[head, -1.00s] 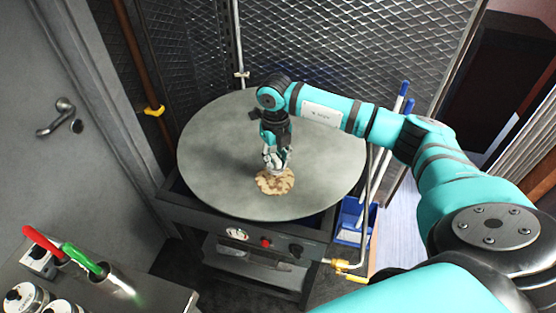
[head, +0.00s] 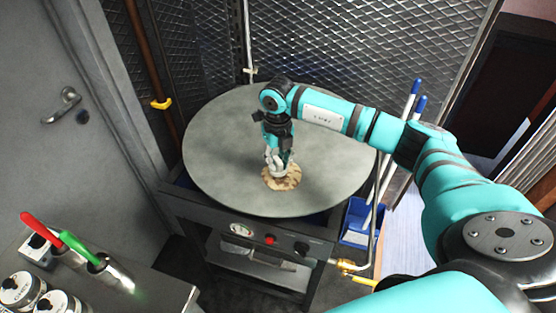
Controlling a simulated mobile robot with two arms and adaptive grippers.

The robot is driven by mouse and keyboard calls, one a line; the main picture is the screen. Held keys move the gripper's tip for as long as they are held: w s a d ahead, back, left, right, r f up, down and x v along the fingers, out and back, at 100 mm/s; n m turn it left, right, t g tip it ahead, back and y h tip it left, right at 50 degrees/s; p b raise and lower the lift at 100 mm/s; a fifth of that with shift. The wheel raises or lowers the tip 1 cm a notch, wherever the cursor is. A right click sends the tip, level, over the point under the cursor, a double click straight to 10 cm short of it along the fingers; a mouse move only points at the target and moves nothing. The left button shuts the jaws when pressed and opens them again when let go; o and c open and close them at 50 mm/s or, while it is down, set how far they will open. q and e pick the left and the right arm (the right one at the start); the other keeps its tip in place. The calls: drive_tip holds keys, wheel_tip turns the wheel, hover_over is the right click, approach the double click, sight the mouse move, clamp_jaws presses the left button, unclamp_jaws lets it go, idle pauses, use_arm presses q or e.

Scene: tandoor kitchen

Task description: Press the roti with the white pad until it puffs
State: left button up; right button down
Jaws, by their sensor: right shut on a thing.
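The roti (head: 283,183) is a small, round, browned flatbread lying near the front middle of the large round grey griddle (head: 225,165). My right gripper (head: 277,170) points down over the roti's back left part. It is shut on the white pad (head: 279,174), of which only a small pale part shows below the fingers. The pad is at the roti's surface, though I cannot tell how hard it presses. The roti looks flat, and part of it is hidden by the pad and fingers. My left gripper is not in view.
The griddle stands on a dark metal frame with a red knob (head: 270,239). A counter at lower left holds red-handled (head: 40,227) and green-handled (head: 80,247) tools and lidded tins (head: 20,289). A mesh wall (head: 350,50) rises behind. Blue-handled poles stand right of the griddle.

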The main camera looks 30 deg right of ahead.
drive_tip(key=shift+f+b, duration=0.45)
drive_tip(key=shift+f, duration=0.1)
idle(1.5)
drive_tip(key=shift+r+p, duration=2.25)
drive_tip(key=shift+r, duration=1.35)
drive_tip(key=shift+f, duration=0.15)
drive_tip(key=shift+s+d+f+b, duration=0.3)
drive_tip(key=shift+f+b, duration=0.4)
drive_tip(key=shift+f, duration=0.25)
drive_tip(key=shift+s+d+f+b, duration=0.3)
drive_tip(key=shift+f+b, duration=0.4)
drive_tip(key=shift+f, duration=0.3)
drive_tip(key=shift+s+d+f+b, duration=0.2)
drive_tip(key=shift+s+f+b, duration=0.1)
drive_tip(key=shift+f+b, duration=0.55)
drive_tip(key=shift+f, duration=0.55)
